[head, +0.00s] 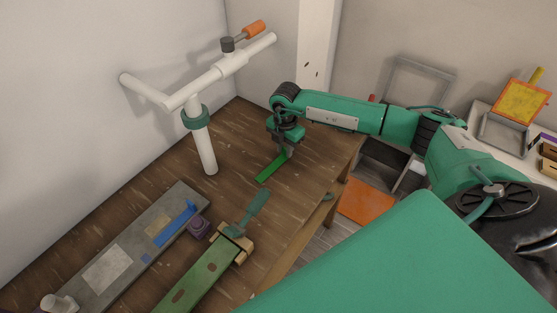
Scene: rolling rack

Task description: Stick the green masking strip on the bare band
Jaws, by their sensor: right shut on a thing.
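The green masking strip (270,168) is a short, flat, bright green piece at the middle of the head view, close over the wooden bench. My right gripper (284,152) is shut on its upper end, with the strip slanting down to the left. I cannot tell whether the strip touches the bench. I cannot tell for sure which stretch is the bare band. My left gripper is out of view.
A white tubular frame (205,150) with a green collar (195,116) stands behind the panel. Bare bench (225,188) lies between panel and strip.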

